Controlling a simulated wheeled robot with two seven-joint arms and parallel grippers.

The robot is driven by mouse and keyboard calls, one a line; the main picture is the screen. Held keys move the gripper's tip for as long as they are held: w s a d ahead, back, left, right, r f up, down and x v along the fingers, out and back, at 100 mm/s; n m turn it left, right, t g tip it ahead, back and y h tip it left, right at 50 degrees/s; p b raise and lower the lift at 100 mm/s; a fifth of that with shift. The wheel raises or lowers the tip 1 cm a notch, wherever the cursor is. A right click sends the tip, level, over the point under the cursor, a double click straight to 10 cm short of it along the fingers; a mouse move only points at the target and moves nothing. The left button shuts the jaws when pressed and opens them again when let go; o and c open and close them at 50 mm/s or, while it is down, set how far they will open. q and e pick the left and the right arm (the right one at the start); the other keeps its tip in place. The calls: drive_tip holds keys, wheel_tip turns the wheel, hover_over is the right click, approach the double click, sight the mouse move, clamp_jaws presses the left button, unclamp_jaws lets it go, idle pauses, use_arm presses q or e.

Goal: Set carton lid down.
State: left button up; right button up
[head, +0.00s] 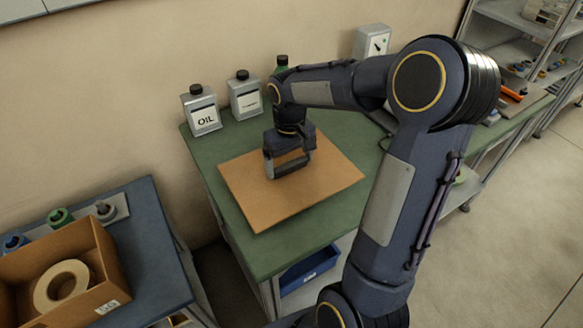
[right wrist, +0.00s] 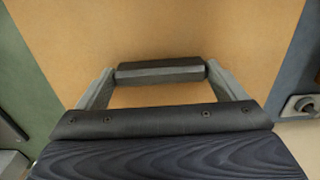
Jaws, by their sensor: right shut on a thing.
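The carton lid (head: 258,203) is a flat brown square panel over the green bench, in the middle of the head view. My right gripper (head: 289,168) is over the middle of the lid and shut on it. In the right wrist view the lid (right wrist: 160,28) fills most of the picture behind the gripper (right wrist: 160,72). I cannot tell whether the lid touches the bench top. The open carton (head: 92,262) stands on the blue table at the lower left, with a pale tape reel (head: 61,286) inside. My left gripper is not in view.
Two oil cans (head: 201,110) (head: 245,95) and a dark green bottle (head: 282,63) stand at the green bench's (head: 222,147) back edge. A grey switch box (head: 373,42) is on the wall. A blue bin (head: 310,270) sits under the bench. A gap separates bench and blue table (head: 150,240).

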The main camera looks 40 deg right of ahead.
sight(292, 161)
drive_tip(key=shift+d+f, duration=0.15)
drive_tip(key=shift+f, duration=0.8)
drive_tip(key=shift+d+f, duration=0.15)
drive_tip(key=shift+f, duration=0.75)
drive_tip(key=shift+f, duration=0.2)
drive_tip(key=o, duration=0.7)
drive_tip(key=shift+o, duration=0.2)
drive_tip(key=shift+r, duration=0.15)
